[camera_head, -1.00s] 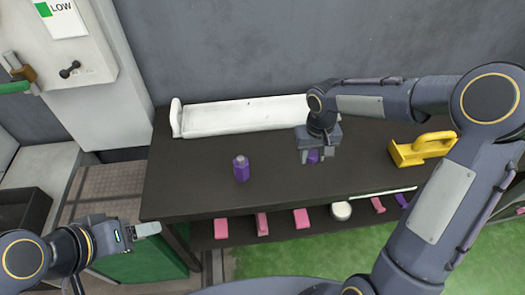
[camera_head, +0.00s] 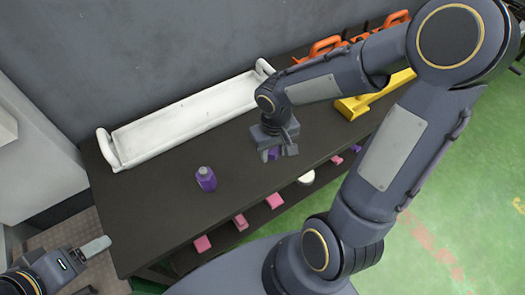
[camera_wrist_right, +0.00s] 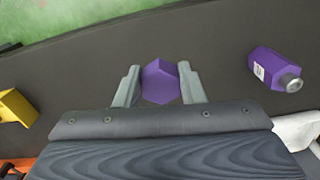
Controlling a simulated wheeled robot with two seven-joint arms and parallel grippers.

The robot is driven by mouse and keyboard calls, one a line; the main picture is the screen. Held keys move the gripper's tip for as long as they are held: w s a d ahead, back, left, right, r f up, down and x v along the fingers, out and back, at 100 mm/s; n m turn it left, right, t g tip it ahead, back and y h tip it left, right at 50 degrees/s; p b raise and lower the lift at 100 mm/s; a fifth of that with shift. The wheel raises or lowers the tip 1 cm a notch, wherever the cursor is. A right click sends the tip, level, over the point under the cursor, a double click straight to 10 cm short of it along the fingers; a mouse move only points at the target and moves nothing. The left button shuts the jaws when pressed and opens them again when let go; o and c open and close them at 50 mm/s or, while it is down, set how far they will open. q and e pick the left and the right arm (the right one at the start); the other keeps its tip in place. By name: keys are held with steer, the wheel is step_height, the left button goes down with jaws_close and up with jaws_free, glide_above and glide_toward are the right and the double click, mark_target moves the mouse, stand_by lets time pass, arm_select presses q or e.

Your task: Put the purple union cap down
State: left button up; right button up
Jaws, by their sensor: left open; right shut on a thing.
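The purple union cap (camera_wrist_right: 160,82) is between the fingers of my right gripper (camera_wrist_right: 160,88), which is shut on it. In the head view a bit of purple (camera_head: 273,153) shows under my right gripper (camera_head: 278,152), low over the dark bench (camera_head: 150,222). I cannot tell whether the cap touches the bench top. My left gripper (camera_head: 95,248) is open and empty, off the bench's left front corner.
A white tray (camera_head: 190,118) lies along the back of the bench. A yellow handled thing (camera_head: 372,98) and orange handled things (camera_head: 325,47) are at the right. Pink pieces (camera_head: 240,221) sit on a lower shelf.

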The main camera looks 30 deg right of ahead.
steer(key=w+f, duration=0.1)
steer(key=f, duration=0.1)
steer(key=w+d+f, duration=0.1)
steer(key=w+f, duration=0.3)
steer(key=shift+w+d, duration=0.25)
steer(key=shift+d, duration=0.1)
step_height(320, 180, down, 4)
steer(key=shift+w+r, duration=0.1)
steer(key=shift+r, duration=0.15)
steer(key=shift+f+b, duration=0.25)
steer(key=shift+b, duration=0.25)
steer(key=o, duration=1.1)
steer(key=shift+r, duration=0.1)
